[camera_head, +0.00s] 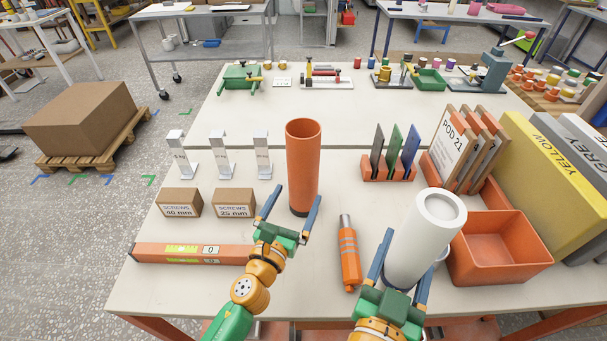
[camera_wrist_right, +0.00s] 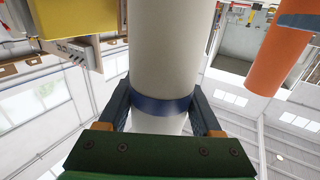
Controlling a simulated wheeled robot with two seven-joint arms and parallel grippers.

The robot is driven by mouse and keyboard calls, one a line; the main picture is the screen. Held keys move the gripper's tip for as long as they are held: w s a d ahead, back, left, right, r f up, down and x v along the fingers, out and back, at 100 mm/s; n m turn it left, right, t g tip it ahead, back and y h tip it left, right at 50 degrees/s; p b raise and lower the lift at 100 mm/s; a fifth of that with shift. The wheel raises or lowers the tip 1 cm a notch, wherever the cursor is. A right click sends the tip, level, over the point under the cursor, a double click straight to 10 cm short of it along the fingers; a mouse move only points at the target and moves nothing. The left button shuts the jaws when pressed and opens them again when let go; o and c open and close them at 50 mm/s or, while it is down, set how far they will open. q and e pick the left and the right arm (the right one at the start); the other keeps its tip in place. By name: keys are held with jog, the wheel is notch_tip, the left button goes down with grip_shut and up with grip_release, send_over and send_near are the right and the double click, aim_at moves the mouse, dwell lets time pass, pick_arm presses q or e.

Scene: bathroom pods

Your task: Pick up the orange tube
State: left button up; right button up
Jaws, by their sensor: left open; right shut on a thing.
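The orange tube (camera_head: 302,158) stands upright on the table near its middle, open end up. An orange cylinder that looks like it shows at the upper right of the right wrist view (camera_wrist_right: 281,55). My left gripper (camera_head: 298,194) is open and empty, its fingers pointing at the tube's lower part from the near side. I cannot tell whether they touch it. My right gripper (camera_head: 411,249) is shut on a white tube (camera_head: 422,240), which leans slightly to the right. In the right wrist view the white tube (camera_wrist_right: 165,50) has a dark blue band between the fingers.
An orange striped cylinder (camera_head: 349,255) lies between my grippers. Screw boxes (camera_head: 234,203) and an orange level (camera_head: 190,253) are to the left. An orange bin (camera_head: 500,275) is at the right, near the white tube. A rack with coloured plates (camera_head: 389,172) stands behind.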

aim_at(298, 180)
pick_arm(q)
jog(key=x, duration=0.3)
jog(key=b+x, duration=0.1)
jog(key=shift+w+f, duration=0.3)
jog(key=shift+w, duration=0.15)
jog(key=shift+w+d, duration=0.1)
jog(key=shift+w, duration=0.25)
jog(key=shift+s+r, duration=0.1)
jog(key=c, duration=1.2)
notch_tip(298, 180, up, 4)
jog(key=p, duration=0.3)
jog(key=shift+c, duration=0.2)
jog(key=s+r+p, duration=0.1)
jog(key=r+p, duration=0.1)
jog(key=s+r+p, duration=0.4)
jog(key=shift+r, duration=0.25)
jog(key=s+r, duration=0.2)
jog(key=s, duration=0.7)
jog(key=shift+r, duration=0.2)
